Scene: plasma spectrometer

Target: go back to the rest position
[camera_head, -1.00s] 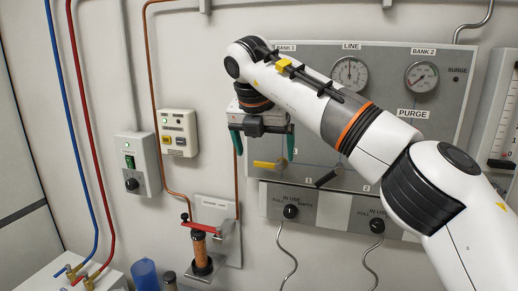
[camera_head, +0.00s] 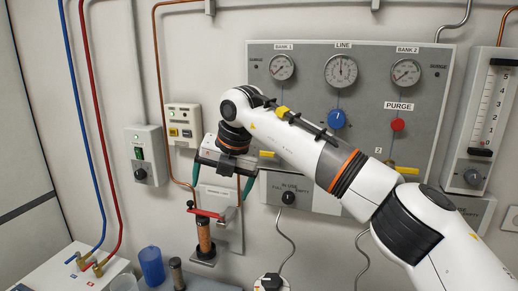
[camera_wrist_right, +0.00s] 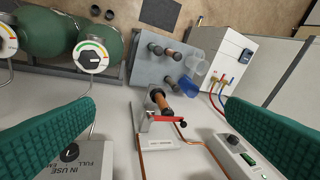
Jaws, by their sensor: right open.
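My right gripper (camera_head: 222,182) hangs from the white right arm in front of the wall, below and left of the gauge panel (camera_head: 375,140). Its two teal fingers are apart with nothing between them. In the right wrist view the same gripper (camera_wrist_right: 160,115) shows its fingers wide apart at either side. The red-handled holder with a copper-coloured cylinder (camera_head: 204,236) is below the gripper in the head view. It lies between and beyond the fingers in the wrist view (camera_wrist_right: 160,105). My left gripper is not in view.
The panel carries gauges, a blue knob (camera_head: 336,119), a red button (camera_head: 398,125) and yellow levers. A switch box (camera_head: 147,157) is on the wall at left. A blue cup (camera_head: 151,266) stands low at left. Green tanks (camera_wrist_right: 55,35) show in the wrist view.

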